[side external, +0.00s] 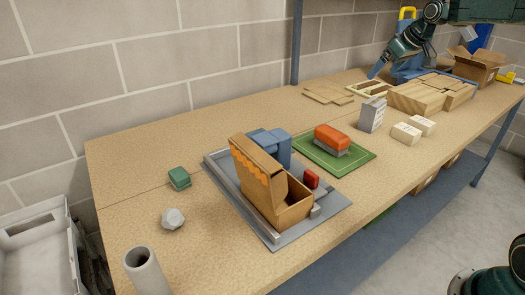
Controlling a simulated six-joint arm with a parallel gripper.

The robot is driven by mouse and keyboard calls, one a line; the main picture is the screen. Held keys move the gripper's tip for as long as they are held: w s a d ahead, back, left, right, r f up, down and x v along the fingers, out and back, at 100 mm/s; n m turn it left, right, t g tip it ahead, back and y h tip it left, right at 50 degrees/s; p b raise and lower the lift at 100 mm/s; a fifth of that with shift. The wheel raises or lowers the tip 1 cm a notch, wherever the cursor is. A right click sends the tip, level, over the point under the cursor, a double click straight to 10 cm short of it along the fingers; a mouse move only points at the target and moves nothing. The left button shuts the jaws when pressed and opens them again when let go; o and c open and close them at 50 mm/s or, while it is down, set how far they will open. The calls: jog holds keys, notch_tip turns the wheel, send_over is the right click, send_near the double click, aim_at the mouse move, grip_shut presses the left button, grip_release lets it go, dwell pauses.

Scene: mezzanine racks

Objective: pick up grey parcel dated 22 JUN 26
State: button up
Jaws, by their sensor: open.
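A grey parcel (372,114) stands upright on the wooden bench, right of centre, with printed marks on its face too small to read. Two cream parcels lie just right of it, a front one (406,133) and a back one (422,124); any dates on them are not legible. My gripper (378,70) hangs at the upper right, above the back of the bench, apart from the grey parcel and beyond it. It is open and holds nothing that I can see; its fingers are small here.
Stacked wooden blocks (430,94) and thin boards (328,92) lie behind the parcels. A green tray (352,172) with a red-topped block and a grey tray (275,238) with a cardboard box (262,190) stand left. An open carton (480,66) is at the far right.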

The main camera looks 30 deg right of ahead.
send_near(376, 102)
jog(key=r, duration=0.1)
jog(key=shift+s+r, duration=0.1)
jog(key=shift+s, duration=0.1)
jog(key=x, duration=0.8)
jog(key=shift+w, duration=0.25)
jog(key=shift+f, duration=0.2)
jog(key=shift+x, duration=2.6)
jog(key=shift+d, duration=0.1)
jog(key=shift+c, duration=0.2)
